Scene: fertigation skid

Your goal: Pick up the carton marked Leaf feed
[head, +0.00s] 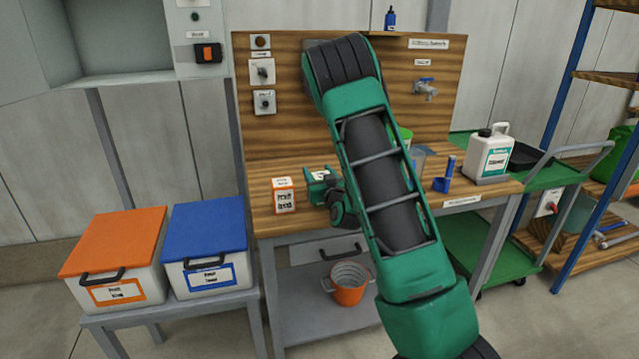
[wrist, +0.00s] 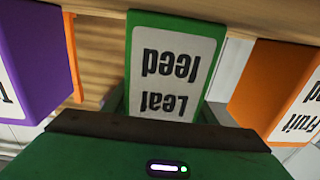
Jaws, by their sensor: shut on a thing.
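The carton marked Leaf feed (wrist: 172,62) is green with a white label and fills the middle of the wrist view, its text upside down. My gripper (wrist: 168,108) is shut on it, with a finger at each side of the carton. In the head view my gripper (head: 330,190) is over the front left of the wooden bench, and the green carton (head: 317,173) shows partly beside it. My arm and gripper hide the rest. I cannot tell whether the carton's base touches the bench.
An orange Fruit carton (head: 284,195) stands close on one side; it also shows in the wrist view (wrist: 285,90). A purple carton (wrist: 38,60) is on the other side. A white jug (head: 489,153) and blue holder (head: 444,177) are at the bench's right. An orange bucket (head: 348,289) is below.

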